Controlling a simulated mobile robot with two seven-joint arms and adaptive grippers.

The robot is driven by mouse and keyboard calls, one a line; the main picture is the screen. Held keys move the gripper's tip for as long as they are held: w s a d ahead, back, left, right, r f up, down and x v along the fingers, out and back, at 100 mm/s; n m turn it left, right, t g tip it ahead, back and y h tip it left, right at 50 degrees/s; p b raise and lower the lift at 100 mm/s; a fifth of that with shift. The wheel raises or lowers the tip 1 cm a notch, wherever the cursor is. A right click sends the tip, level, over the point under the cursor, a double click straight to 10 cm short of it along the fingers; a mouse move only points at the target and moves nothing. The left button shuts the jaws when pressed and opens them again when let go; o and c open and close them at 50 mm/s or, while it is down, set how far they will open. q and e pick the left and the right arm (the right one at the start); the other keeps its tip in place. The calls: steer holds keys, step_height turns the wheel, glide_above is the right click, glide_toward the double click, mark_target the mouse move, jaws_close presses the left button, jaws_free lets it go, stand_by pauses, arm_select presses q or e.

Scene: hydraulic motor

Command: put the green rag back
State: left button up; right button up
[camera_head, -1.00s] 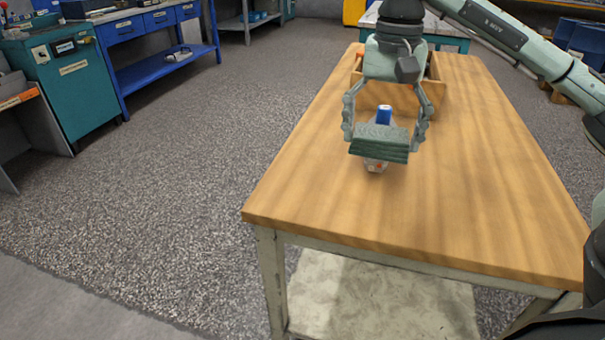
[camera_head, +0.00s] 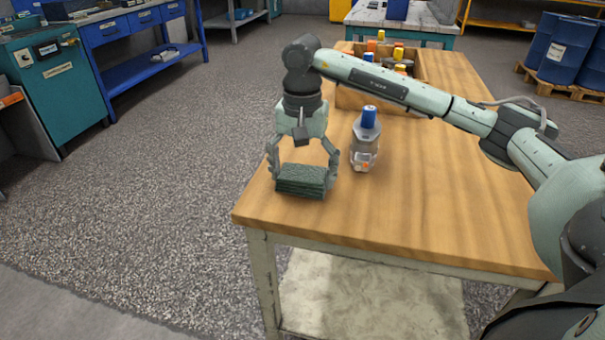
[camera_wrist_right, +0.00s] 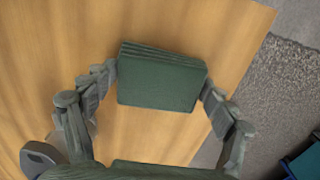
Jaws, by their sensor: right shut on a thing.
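The green rag (camera_head: 302,181) is a dark green folded stack near the left edge of the wooden table (camera_head: 430,200). My right gripper (camera_head: 303,178) is shut on the rag, with one finger at each side of it. In the right wrist view the rag (camera_wrist_right: 160,80) sits between the fingertips of my right gripper (camera_wrist_right: 160,85), over the table top. I cannot tell whether the rag touches the table or hangs just above it. My left gripper is not in view.
A grey bottle-like part with a blue cap (camera_head: 366,140) stands just right of the rag. A wooden box (camera_head: 352,97) with several coloured items is at the table's far end. The front of the table is clear. Blue barrels (camera_head: 572,50) stand beyond.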

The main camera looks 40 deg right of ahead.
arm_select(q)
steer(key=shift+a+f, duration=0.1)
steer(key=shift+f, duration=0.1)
arm_select(e)
steer(key=shift+f, duration=0.25)
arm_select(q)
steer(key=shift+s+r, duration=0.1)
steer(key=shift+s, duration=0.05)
arm_select(e)
steer(key=o, duration=0.9)
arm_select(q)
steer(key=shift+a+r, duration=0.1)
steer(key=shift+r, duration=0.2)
arm_select(e)
steer(key=shift+o, duration=0.5)
